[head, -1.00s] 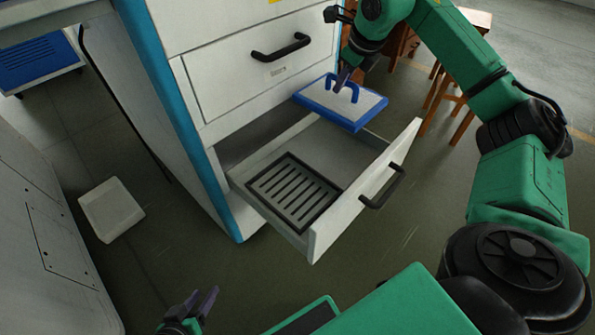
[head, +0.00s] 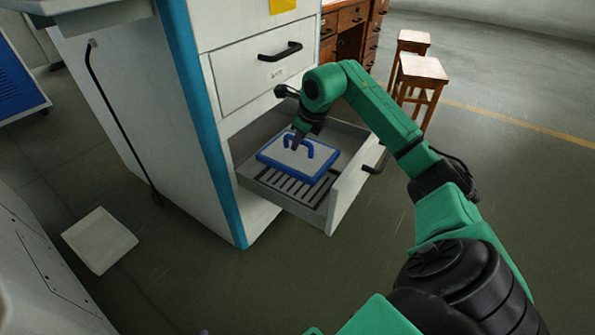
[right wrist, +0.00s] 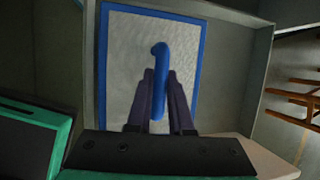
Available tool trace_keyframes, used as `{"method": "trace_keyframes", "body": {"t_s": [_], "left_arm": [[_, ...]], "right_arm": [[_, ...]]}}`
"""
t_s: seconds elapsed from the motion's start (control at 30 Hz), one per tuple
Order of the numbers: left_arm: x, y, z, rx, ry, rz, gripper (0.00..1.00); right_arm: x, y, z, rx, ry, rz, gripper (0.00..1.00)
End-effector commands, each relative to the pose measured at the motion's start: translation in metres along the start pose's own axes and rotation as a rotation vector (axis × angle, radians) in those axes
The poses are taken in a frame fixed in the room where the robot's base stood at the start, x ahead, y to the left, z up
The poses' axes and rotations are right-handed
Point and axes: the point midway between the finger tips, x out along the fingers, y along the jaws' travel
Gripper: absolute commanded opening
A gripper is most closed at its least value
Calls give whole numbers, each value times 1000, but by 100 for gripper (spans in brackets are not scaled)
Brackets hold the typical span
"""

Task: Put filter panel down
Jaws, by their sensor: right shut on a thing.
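The filter panel (head: 325,161) is a flat pale grey pad with a blue rim and blue loop handles. It is over the open drawer (head: 345,192), within its walls, and covers the back part of a dark slotted grate (head: 290,189). I cannot tell whether the panel touches the grate or hangs just above it. My right gripper (head: 295,143) is shut on one of the panel's handles. In the right wrist view the fingers (right wrist: 160,100) are on either side of the blue handle (right wrist: 160,60), with the panel (right wrist: 125,50) behind. My left gripper is not in view.
A closed drawer (head: 255,85) with a black handle is directly above the open one. A white tray (head: 100,240) lies on the floor at left. Wooden stools (head: 420,70) and a wooden desk (head: 350,20) stand behind. The floor at right is clear.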

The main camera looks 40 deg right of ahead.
Motion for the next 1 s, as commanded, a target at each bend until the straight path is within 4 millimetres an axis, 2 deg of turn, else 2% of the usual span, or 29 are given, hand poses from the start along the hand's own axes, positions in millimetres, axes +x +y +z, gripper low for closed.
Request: {"method": "trace_keyframes", "body": {"t_s": [0.03, 0.27, 0.4, 0.73, 0.77, 0.8, 0.83, 1.0], "left_arm": [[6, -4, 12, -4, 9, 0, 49], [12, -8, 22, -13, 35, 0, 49], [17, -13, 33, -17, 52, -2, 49], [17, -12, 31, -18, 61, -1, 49], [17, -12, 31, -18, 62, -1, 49], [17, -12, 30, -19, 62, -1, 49], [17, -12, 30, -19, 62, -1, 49], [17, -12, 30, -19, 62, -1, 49]], "right_arm": [[20, 5, -8, 0, 0, 4, 0], [52, 12, -21, -1, -1, 2, 0], [76, 17, -31, 0, -2, 2, 0], [79, 17, -32, -1, -1, -1, 0], [79, 17, -33, -1, 0, 0, 23], [79, 17, -32, -1, -1, 0, 38], [79, 17, -32, -1, -1, 0, 49], [79, 17, -32, -1, -1, 0, 49]]}}
